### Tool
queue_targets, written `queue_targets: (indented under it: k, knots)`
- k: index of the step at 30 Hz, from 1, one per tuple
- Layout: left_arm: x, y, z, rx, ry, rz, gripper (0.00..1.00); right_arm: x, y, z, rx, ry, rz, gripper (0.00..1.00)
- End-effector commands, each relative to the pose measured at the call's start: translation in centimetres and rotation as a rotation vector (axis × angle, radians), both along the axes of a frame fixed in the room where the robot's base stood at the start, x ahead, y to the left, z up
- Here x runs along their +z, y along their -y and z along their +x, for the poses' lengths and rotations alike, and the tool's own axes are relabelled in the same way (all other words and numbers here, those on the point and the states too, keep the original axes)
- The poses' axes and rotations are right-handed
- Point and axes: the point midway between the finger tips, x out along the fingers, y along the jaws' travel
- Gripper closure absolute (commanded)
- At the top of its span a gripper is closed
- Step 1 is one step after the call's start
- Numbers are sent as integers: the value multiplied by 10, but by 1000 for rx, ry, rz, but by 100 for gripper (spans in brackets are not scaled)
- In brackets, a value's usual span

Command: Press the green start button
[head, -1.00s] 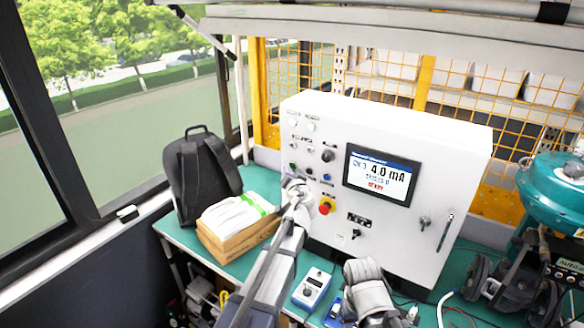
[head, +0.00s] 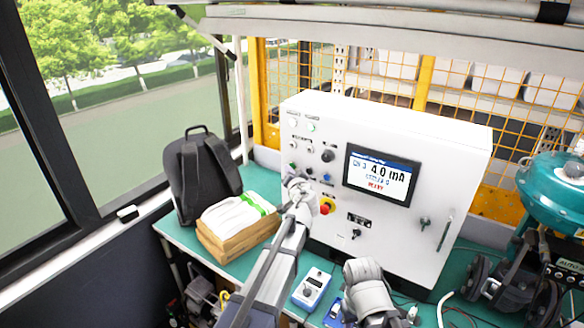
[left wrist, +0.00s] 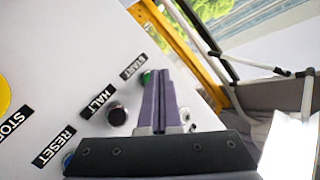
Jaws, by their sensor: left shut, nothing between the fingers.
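The green start button (left wrist: 147,77) sits on the white cabinet front beside its START label (left wrist: 133,67) in the left wrist view. In the head view a small green spot on the panel (head: 292,165) appears to be this button. My left gripper (left wrist: 163,72) is shut and empty. Its fingertips lie just beside the green button and partly cover it in the wrist view; I cannot tell whether they touch. In the head view my left gripper (head: 298,186) is at the panel's lower left. My right gripper's fingers do not show.
A black HALT button (left wrist: 118,114) and a blue button by the RESET label (left wrist: 55,146) are close by. A red-and-yellow stop button (head: 327,206) is right of my left wrist. The display (head: 381,175) reads 4.0 mA and READY. A carton (head: 235,243) and backpack (head: 200,175) stand left.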

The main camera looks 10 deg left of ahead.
Motion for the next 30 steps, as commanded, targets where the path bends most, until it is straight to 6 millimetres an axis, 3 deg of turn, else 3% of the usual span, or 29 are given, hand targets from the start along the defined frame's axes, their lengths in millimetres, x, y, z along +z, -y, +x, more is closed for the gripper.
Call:
queue_targets:
  k: [30]
  knots:
    - [0,3,7,0,0,0,100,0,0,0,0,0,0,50]
